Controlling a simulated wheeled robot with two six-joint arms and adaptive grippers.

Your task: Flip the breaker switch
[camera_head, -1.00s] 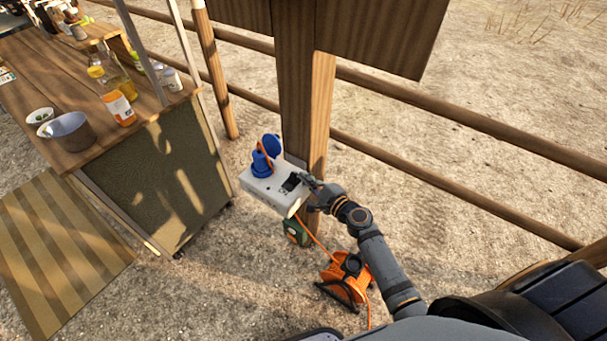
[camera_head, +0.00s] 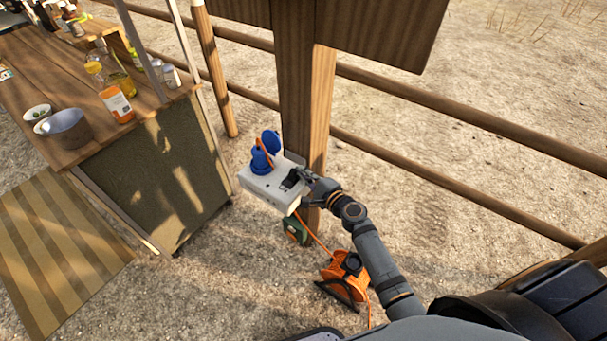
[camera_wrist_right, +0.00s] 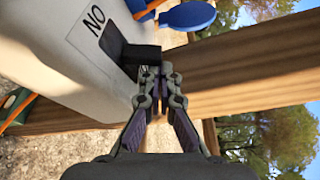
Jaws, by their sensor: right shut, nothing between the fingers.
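A white breaker box (camera_head: 268,193) is mounted on the wooden post, with a blue plug and cap (camera_head: 263,158) on its upper side. The black breaker switch (camera_head: 291,181) sits on the box's face near its right end. My right gripper (camera_head: 304,177) is shut and empty, with its fingertips right at the switch. In the right wrist view the closed fingertips (camera_wrist_right: 154,76) meet the black switch (camera_wrist_right: 140,60), beside the printed letters "NO". They appear to touch it, partly hiding its near end. My left gripper is not in view.
The wooden post (camera_head: 318,120) stands directly behind the box. A wooden counter (camera_head: 40,75) with bottles and bowls stands at left. Rail fencing (camera_head: 450,130) runs behind.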

